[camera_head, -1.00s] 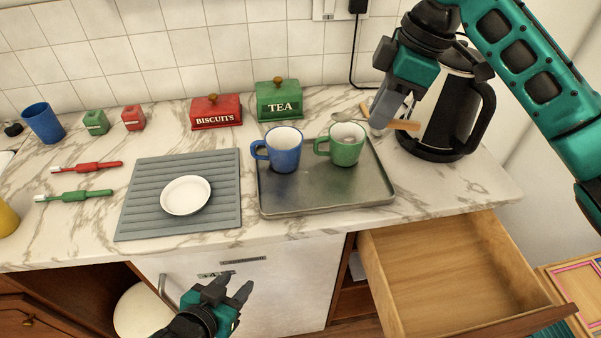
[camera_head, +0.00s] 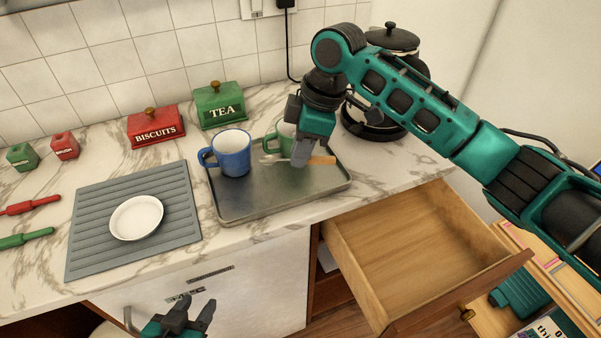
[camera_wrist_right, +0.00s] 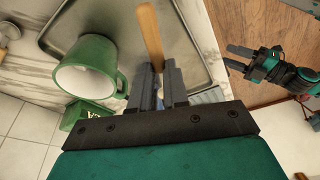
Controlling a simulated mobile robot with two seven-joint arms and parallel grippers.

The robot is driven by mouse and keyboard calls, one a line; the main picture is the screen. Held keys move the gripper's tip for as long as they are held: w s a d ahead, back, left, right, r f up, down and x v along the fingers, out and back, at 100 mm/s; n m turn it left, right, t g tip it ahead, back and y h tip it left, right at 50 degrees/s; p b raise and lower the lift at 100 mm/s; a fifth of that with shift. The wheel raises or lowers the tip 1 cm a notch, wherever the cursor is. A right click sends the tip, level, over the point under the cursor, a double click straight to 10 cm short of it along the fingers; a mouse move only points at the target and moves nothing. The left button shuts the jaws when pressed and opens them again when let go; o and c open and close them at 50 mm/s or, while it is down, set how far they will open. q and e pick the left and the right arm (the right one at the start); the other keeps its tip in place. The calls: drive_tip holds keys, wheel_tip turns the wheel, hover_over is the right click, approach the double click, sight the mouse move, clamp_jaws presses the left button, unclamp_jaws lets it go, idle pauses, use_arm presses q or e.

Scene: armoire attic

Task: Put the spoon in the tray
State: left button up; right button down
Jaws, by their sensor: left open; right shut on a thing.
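The spoon has a metal bowl (camera_head: 273,159) and a wooden handle (camera_head: 323,160); the handle also shows in the right wrist view (camera_wrist_right: 150,35). My right gripper (camera_head: 300,162) is shut on the spoon's middle and hides that part. It holds the spoon roughly level over the grey metal tray (camera_head: 250,206); I cannot tell the exact gap to the tray. The tray lies on the marble counter. My left gripper (camera_head: 196,308) is open and empty, low in front of the cabinet; it also shows in the right wrist view (camera_wrist_right: 240,60).
A blue mug (camera_head: 231,155) and a green mug (camera_head: 286,137) stand on the tray, the green one close to my right gripper. A black-lidded kettle (camera_head: 390,40) stands behind my right arm. An open drawer (camera_head: 410,250) juts out below. The tray's front is clear.

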sight(301, 186)
drive_tip(key=shift+f, duration=3.1)
drive_tip(key=shift+f, duration=0.1)
drive_tip(key=c, duration=1.1)
unclamp_jaws()
drive_tip(key=shift+r, duration=0.4)
drive_tip(key=v, duration=1.1)
drive_tip(key=shift+d+r+p, duration=0.2)
drive_tip(key=shift+p, duration=0.1)
